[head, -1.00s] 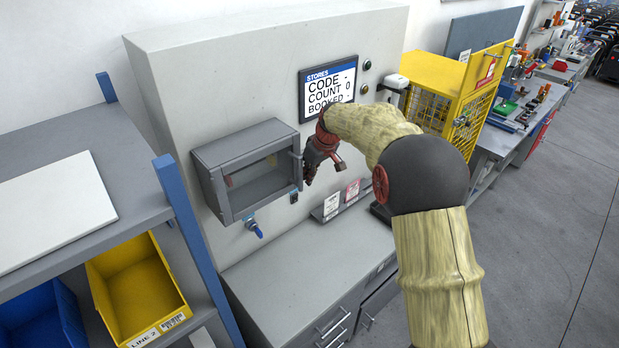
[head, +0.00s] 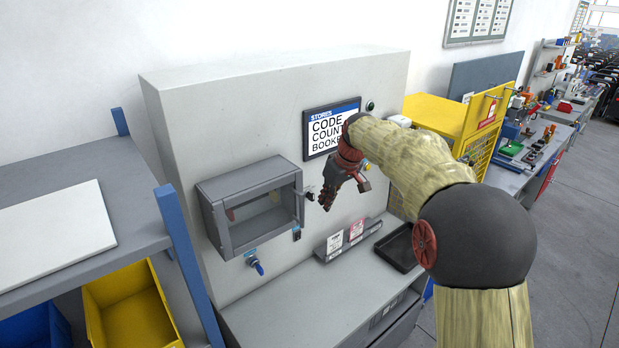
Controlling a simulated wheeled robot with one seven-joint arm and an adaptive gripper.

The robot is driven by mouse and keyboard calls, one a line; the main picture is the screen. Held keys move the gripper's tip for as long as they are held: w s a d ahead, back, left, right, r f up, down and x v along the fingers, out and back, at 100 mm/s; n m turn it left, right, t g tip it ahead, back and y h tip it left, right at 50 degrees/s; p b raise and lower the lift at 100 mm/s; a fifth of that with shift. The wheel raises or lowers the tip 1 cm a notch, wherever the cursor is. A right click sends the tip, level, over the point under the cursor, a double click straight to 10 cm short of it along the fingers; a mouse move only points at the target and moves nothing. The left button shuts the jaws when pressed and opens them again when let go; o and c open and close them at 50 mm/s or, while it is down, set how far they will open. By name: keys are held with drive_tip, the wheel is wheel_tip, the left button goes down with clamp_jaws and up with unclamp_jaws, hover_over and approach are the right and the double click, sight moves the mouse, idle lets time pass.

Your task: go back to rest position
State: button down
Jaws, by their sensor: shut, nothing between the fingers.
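My gripper (head: 328,202) is in the head view, dark grey and red, in front of the grey test panel. It is shut and holds nothing. It hangs just right of the grey cabinet (head: 222,248), whose clear-fronted door is closed, near the cabinet's handle (head: 309,194). I cannot tell whether it touches the handle. My arm reaches in from the lower right and covers part of the screen (head: 325,136).
A blue knob (head: 257,268) sits below the cabinet. A black tray (head: 400,252) and a label rack (head: 346,238) are on the worktop. A shelf with a blue post (head: 180,240) stands left. A yellow cage (head: 440,115) stands right.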

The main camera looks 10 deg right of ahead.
drive_tip(key=s+d+f+m+b, duration=0.1)
drive_tip(key=s+f+b, duration=0.4)
drive_tip(key=s, duration=0.9)
drive_tip(key=s+d+f+m+t+h+b, duration=0.1)
drive_tip(key=s+f+b, duration=0.4)
drive_tip(key=s, duration=1)
drive_tip(key=s+d+f+m+t+h+b, duration=0.1)
drive_tip(key=s+f+m+b, duration=0.3)
drive_tip(key=s, duration=1.1)
drive_tip(key=shift+d+f+b, duration=0.65)
drive_tip(key=shift+f+b, duration=0.1)
drive_tip(key=shift+b, duration=0.5)
drive_tip(key=c, duration=2.5)
unclamp_jaws()
drive_tip(key=shift+r, duration=0.1)
drive_tip(key=shift+c, duration=0.2)
